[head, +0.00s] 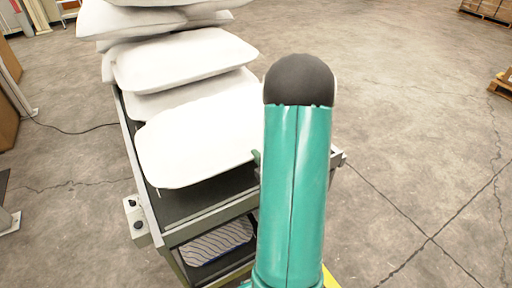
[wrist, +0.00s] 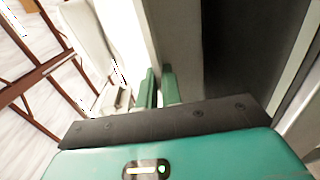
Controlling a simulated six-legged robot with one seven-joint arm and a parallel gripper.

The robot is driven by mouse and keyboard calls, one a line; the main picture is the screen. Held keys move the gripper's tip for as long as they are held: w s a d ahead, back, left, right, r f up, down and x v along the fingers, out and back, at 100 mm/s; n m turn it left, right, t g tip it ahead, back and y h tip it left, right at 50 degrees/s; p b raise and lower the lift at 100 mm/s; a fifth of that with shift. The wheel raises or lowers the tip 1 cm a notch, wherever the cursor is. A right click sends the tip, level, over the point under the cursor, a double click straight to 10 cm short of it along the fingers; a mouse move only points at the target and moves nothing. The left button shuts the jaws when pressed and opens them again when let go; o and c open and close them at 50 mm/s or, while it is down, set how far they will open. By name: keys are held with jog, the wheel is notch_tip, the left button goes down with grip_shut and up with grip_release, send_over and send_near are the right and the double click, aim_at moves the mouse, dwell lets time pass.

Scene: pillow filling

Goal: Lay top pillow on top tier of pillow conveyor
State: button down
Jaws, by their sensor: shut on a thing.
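The pillow conveyor (head: 208,214) is a grey-green two-level frame left of centre in the head view. Several white pillows are piled at its far end. A white pillow (head: 196,141) is at the near end of the top tier, in front of another white pillow (head: 180,62). I cannot tell whether the near pillow rests fully on the tier. In the wrist view my gripper (wrist: 160,88) has its green fingers close together, with white fabric beside them. It is shut on the pillow's edge.
A lower shelf holds a grey patterned pad (head: 218,241). A small control box (head: 137,220) is on the conveyor's left side. A cable (head: 72,131) runs on the floor to the left. The concrete floor at right is clear, with pallets (head: 489,9) far off.

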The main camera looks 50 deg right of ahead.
jog(key=shift+t, duration=0.7)
jog(key=shift+s+a+f, duration=0.1)
jog(key=shift+s+f, duration=0.15)
jog(key=shift+f, duration=0.75)
jog(key=shift+s+a+f, duration=0.1)
jog(key=shift+s+f, duration=0.15)
jog(key=shift+f, duration=0.75)
jog(key=shift+s+f, duration=0.25)
jog(key=shift+f, duration=0.75)
jog(key=c, duration=0.8)
grip_release()
jog(key=shift+o, duration=0.2)
jog(key=shift+f, duration=0.15)
jog(key=shift+s+a+f, duration=0.15)
jog(key=shift+s, duration=0.05)
jog(key=v, duration=0.8)
jog(key=shift+s+a+h, duration=0.2)
jog(key=shift+s+h, duration=0.1)
jog(key=shift+r, duration=0.2)
